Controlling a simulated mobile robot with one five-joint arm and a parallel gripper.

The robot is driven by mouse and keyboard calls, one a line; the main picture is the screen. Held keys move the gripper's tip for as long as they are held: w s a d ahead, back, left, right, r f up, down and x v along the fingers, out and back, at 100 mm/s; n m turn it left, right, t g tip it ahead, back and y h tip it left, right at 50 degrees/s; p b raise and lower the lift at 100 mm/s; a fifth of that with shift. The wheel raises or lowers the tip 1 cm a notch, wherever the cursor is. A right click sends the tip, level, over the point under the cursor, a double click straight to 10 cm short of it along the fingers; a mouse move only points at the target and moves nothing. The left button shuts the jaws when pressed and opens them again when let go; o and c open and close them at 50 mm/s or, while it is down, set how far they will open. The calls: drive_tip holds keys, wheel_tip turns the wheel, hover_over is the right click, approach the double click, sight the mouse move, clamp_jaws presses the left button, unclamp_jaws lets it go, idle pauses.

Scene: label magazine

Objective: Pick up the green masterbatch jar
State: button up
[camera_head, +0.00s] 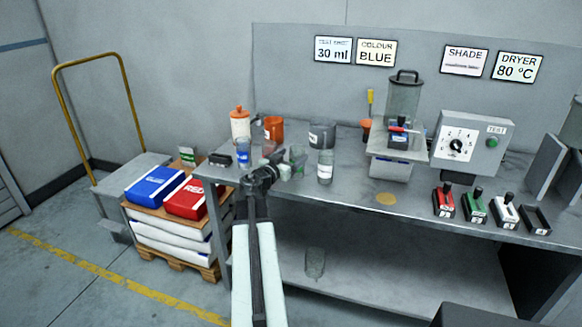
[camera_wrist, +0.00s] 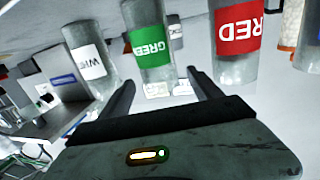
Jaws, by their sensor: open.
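The green masterbatch jar (camera_wrist: 150,42) is clear with a green label. It appears upside down at the top middle of the wrist view, ahead of and between my two fingers. My gripper (camera_wrist: 162,82) is open, with nothing between its fingers. In the head view my gripper (camera_head: 283,168) is low over the bench's left part, at the front of the green jar (camera_head: 298,153), which it partly covers. I cannot tell whether they touch.
A white-labelled jar (camera_wrist: 88,50) and a red-labelled jar (camera_wrist: 236,40) stand on either side of the green one. A blue-labelled jar (camera_head: 243,153) stands further left on the bench (camera_head: 350,200). An orange container (camera_head: 273,128) and a dark-grey one (camera_head: 322,134) stand behind.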

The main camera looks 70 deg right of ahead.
sight(300, 149)
drive_tip(key=shift+d, duration=1.05)
drive_tip(key=d, duration=0.2)
drive_tip(key=s+d, duration=0.1)
drive_tip(key=d, duration=0.2)
drive_tip(key=shift+a, duration=0.15)
drive_tip(key=shift+c, duration=0.3)
clamp_jaws()
